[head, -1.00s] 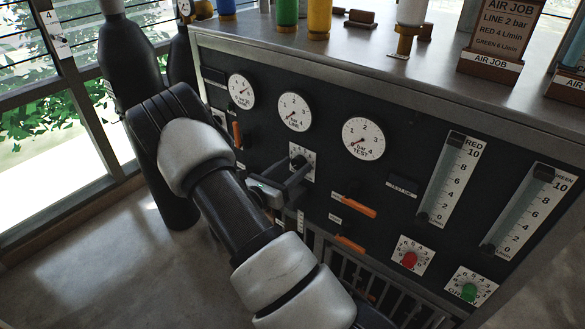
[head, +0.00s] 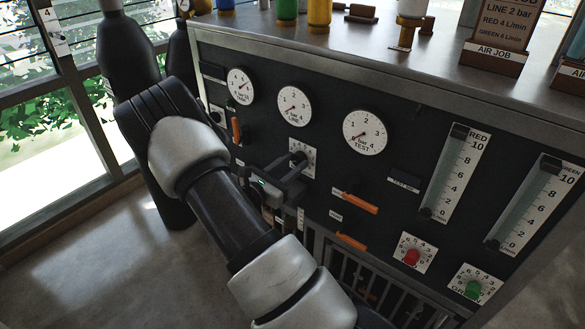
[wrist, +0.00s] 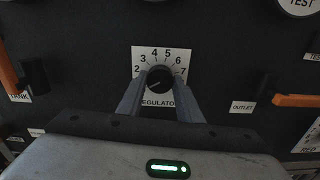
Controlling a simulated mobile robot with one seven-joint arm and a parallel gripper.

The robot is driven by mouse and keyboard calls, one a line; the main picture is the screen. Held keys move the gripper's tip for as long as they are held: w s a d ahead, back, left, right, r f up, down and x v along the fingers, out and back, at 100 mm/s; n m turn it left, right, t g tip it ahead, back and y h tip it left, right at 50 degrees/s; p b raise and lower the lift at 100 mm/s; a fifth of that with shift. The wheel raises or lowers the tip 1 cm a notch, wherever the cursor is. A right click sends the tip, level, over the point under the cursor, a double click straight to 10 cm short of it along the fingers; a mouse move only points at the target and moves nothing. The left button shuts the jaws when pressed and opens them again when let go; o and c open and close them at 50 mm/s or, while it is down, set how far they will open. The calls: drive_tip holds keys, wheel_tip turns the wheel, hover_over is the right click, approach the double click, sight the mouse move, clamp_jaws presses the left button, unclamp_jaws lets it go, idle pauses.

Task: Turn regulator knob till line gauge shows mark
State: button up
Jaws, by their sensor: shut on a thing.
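The regulator knob (wrist: 159,80) is black and sits on a white dial plate marked with numbers in the wrist view. My gripper (wrist: 159,88) has one finger on each side of the knob and is shut on it. The knob also shows in the head view (head: 299,158), partly covered by my gripper (head: 294,170). The line gauge (head: 294,106) is a white round dial above the knob. Its needle points to the lower left, near the low end of the scale. The job card (head: 500,30) on the bench top reads LINE 2 bar.
A tank gauge (head: 241,84) and a test gauge (head: 365,133) flank the line gauge. Orange levers (head: 360,204) stick out near my gripper. Red (head: 411,256) and green (head: 473,289) knobs sit lower right, below two flow tubes. Tall dark cylinders (head: 128,55) stand at left.

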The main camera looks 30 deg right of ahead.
drive_tip(key=m+b, duration=0.1)
drive_tip(key=m, duration=0.1)
drive_tip(key=m+b, duration=0.1)
drive_tip(key=b, duration=0.1)
drive_tip(key=shift+f+m, duration=0.3)
drive_tip(key=shift+m, duration=0.1)
drive_tip(key=m+b, duration=0.3)
drive_tip(key=shift+m+b, duration=0.3)
drive_tip(key=shift+b, duration=0.1)
drive_tip(key=m+b, duration=0.3)
drive_tip(key=b, duration=0.1)
drive_tip(key=shift+m, duration=0.3)
drive_tip(key=shift+r+m+b, duration=0.1)
drive_tip(key=shift+m+b, duration=0.4)
drive_tip(key=shift+b, duration=0.1)
drive_tip(key=shift+r, duration=0.1)
drive_tip(key=o, duration=1)
drive_tip(key=shift+o, duration=0.2)
